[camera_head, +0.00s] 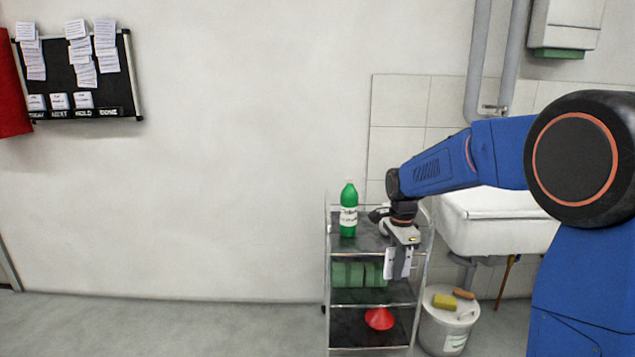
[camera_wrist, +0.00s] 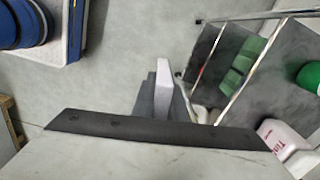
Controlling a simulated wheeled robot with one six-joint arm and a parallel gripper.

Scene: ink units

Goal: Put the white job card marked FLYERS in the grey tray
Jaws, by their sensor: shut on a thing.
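My gripper (camera_head: 400,250) points down in front of the right side of a metal trolley, level with its upper shelves. It is shut on a white card (camera_head: 403,264), which hangs below the jaws. No writing on the card can be read. In the wrist view a narrow white piece (camera_wrist: 164,80), seen nearly edge-on, shows at the jaws and looks like the card. I cannot make out a grey tray in either view.
The trolley (camera_head: 329,275) carries a green bottle (camera_head: 348,212), green boxes (camera_head: 350,273) and a red funnel (camera_head: 379,318). A bucket (camera_head: 449,325) stands under the sink (camera_head: 495,215). A black board (camera_head: 75,65) with white cards hangs far left. The floor left of the trolley is clear.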

